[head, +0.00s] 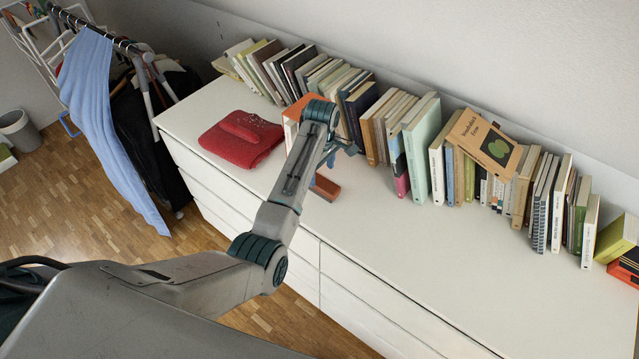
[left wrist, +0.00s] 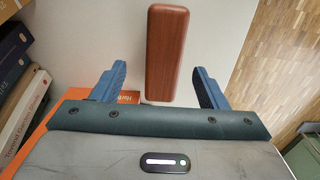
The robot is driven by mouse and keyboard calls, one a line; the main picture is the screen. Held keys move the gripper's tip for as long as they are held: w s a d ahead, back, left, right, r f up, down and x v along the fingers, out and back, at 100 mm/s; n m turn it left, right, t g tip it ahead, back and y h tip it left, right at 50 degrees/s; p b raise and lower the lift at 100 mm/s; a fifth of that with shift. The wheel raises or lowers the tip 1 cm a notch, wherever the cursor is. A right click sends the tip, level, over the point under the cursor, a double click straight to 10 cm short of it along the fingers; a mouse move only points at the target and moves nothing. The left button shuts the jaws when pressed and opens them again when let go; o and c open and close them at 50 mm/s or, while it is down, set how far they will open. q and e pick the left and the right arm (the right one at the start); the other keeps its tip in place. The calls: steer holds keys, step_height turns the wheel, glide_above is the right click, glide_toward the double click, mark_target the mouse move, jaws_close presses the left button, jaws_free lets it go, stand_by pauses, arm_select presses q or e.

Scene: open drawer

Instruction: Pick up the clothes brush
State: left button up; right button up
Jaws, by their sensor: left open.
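The clothes brush (head: 326,188) is a reddish-brown wooden block lying on the white dresser top, partly hidden by my left arm in the head view. My left gripper (left wrist: 160,84) is open and empty, with a finger to each side of the brush's line and a gap on both sides. In the head view my left gripper (head: 334,157) is above the dresser, close to the brush and mostly hidden by its own arm.
A row of books (head: 378,122) stands along the wall behind the brush. An orange book (head: 290,128) is close to my left arm. A folded red cloth (head: 240,140) lies to the left. The dresser top (head: 420,250) is clear to the right. A clothes rack (head: 110,50) stands at far left.

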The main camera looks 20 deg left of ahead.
mark_target(320, 181)
arm_select(q)
steer(key=shift+s+a+f+p, duration=0.1)
steer(key=shift+f+p, duration=0.2)
steer(key=shift+f, duration=0.05)
step_height(320, 181, down, 4)
steer(key=shift+s+a+r+p, duration=0.1)
steer(key=shift+s+r+p, duration=0.1)
steer(key=shift+p, duration=0.45)
steer(key=shift+w+f, duration=0.1)
steer(key=shift+f, duration=0.35)
steer(key=shift+c, duration=0.2)
steer(key=c, duration=1.1)
